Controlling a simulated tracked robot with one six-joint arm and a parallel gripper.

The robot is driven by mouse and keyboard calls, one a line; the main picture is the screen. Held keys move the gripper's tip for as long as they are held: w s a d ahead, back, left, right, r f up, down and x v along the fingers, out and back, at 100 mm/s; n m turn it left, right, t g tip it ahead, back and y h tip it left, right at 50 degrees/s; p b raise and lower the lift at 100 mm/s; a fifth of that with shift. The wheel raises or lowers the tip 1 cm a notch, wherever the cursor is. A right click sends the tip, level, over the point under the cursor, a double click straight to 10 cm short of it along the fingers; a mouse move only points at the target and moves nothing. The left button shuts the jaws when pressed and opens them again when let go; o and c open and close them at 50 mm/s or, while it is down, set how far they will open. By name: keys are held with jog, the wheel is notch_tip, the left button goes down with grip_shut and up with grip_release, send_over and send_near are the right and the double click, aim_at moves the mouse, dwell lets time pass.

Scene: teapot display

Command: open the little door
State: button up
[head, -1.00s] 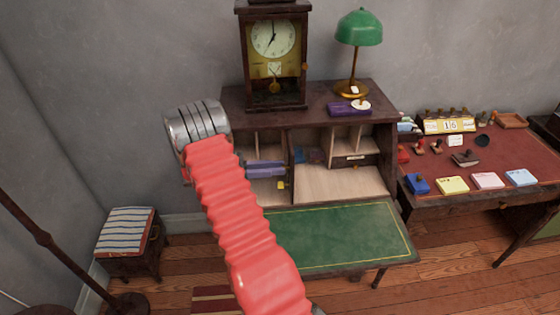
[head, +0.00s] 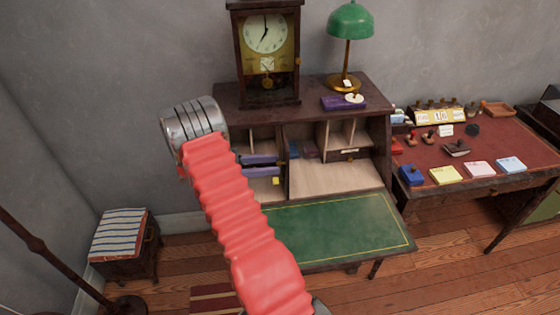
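A dark wooden clock (head: 236,55) stands upright on top of the desk, with a pale dial and a pendulum behind its front. A small brass-coloured knob (head: 298,61) shows at the right edge of the clock front, which looks closed. I cannot tell for sure which part is the little door. My arm with its red ribbed sleeve rises from the bottom to a metal wrist left of the desk. The wrist is below and left of the clock in the picture. The fingers of my gripper do not show. My arm hides the left part of the desk.
The desk (head: 377,110) has its green writing flap (head: 340,228) folded down. A green lamp (head: 350,22) and a purple box (head: 335,103) stand right of the clock. A red-topped table (head: 495,150) is at right, a striped stool (head: 120,235) at left.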

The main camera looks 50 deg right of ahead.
notch_tip(320, 180, up, 10)
dwell(0.8)
jog(key=shift+s+r, duration=0.1)
dwell(0.4)
